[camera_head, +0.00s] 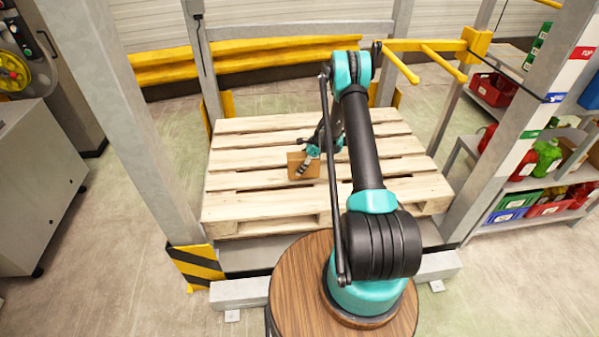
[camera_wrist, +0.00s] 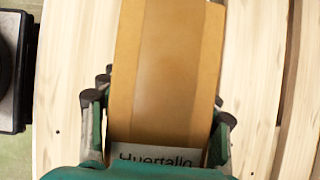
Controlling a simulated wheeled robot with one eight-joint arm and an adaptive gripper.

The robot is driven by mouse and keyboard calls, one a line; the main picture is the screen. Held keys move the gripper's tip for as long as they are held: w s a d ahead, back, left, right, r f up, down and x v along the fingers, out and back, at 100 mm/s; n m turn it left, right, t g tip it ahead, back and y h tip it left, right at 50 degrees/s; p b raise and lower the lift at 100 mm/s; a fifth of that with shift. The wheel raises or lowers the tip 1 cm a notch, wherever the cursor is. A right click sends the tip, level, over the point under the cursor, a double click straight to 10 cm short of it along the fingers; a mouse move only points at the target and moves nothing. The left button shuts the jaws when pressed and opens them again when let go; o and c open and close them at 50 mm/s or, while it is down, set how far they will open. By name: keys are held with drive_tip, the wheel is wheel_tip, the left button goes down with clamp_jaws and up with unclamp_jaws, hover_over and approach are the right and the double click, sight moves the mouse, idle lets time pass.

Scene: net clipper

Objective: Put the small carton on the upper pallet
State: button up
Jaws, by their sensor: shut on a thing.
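The small carton (camera_head: 303,165) is a brown box at the middle of the wooden pallet (camera_head: 240,205) in the head view. In the wrist view the carton (camera_wrist: 165,70) fills the middle, with a white label reading "Huertalio" or similar at its lower end. My gripper (camera_head: 311,152) is shut on the carton, with a finger on each side of it in the wrist view (camera_wrist: 158,115). The carton is on or just above the pallet boards; I cannot tell whether it touches them. No second pallet shows clearly.
A grey metal frame (camera_head: 160,130) stands around the pallet, with yellow rails (camera_head: 260,58) behind and a raised yellow bar (camera_head: 430,47) at right. Shelves with colored bins (camera_head: 550,207) stand right. A grey cabinet (camera_head: 40,180) stands left. The pallet's other boards are bare.

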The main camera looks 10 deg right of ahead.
drive_tip(key=shift+f, duration=1.85)
drive_tip(key=o, duration=2)
drive_tip(key=v, duration=1.1)
drive_tip(key=shift+d+r, duration=0.15)
drive_tip(key=shift+r, duration=0.2)
drive_tip(key=s+a+r+n+t+h, duration=0.1)
drive_tip(key=s+r+n+h, duration=0.1)
drive_tip(key=s+r+n, duration=0.55)
drive_tip(key=s+r+n+t+h, duration=0.1)
drive_tip(key=s+r+n, duration=0.1)
drive_tip(key=s+r, duration=1)
drive_tip(key=s+r+n+h, duration=0.1)
drive_tip(key=s+r+n, duration=0.1)
drive_tip(key=s, duration=0.5)
drive_tip(key=s+r+n+t+h, duration=0.1)
drive_tip(key=s+n, duration=0.3)
drive_tip(key=s, duration=0.3)
drive_tip(key=s+d+r+n+h, duration=0.1)
drive_tip(key=s+r+n, duration=0.1)
drive_tip(key=s, duration=0.5)
drive_tip(key=shift+r+n+t, duration=0.3)
drive_tip(key=shift+n+t, duration=0.1)
drive_tip(key=shift+n, duration=0.25)
